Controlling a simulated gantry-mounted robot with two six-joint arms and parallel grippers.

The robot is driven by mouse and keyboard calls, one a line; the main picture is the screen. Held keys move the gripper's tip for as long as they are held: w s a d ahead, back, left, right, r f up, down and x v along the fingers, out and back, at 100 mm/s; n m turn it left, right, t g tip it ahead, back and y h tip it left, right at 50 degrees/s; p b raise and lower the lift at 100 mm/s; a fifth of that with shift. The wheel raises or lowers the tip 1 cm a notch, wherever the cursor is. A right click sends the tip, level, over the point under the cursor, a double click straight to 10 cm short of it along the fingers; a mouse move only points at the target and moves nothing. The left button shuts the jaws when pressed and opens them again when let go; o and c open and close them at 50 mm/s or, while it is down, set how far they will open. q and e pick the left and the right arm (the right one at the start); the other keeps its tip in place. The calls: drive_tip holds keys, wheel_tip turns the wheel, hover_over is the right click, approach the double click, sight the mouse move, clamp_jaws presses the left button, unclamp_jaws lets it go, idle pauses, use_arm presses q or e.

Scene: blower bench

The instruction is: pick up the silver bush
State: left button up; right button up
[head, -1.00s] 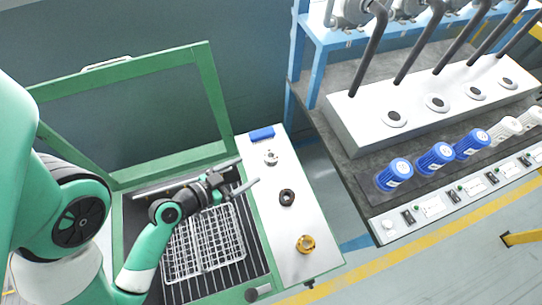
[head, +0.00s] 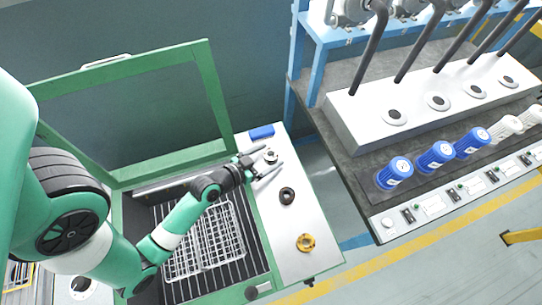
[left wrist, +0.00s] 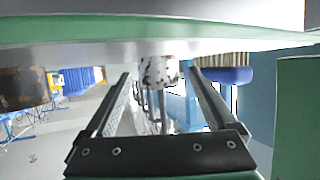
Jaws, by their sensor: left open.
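The silver bush (head: 271,156) stands on the white side panel, near its far end. In the left wrist view it shows as a small, mottled metal piece (left wrist: 158,72) between the two fingers. My left gripper (head: 268,160) is open, with its fingers spread to either side of the bush. I cannot tell whether a finger touches it. The fingers partly hide the bush in the head view. My right gripper is not in view.
The white panel (head: 305,215) also holds a blue block (head: 261,132), a dark ring (head: 287,195) and a brass flanged bush (head: 306,243). A green-framed washer with a wire basket (head: 190,260) lies left. A bench with blue-capped blowers (head: 400,170) stands right.

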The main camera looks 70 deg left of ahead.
use_arm(q)
drive_tip(key=shift+w+a+f, duration=0.2)
drive_tip(key=shift+w, duration=0.3)
drive_tip(key=shift+s, duration=0.1)
clamp_jaws()
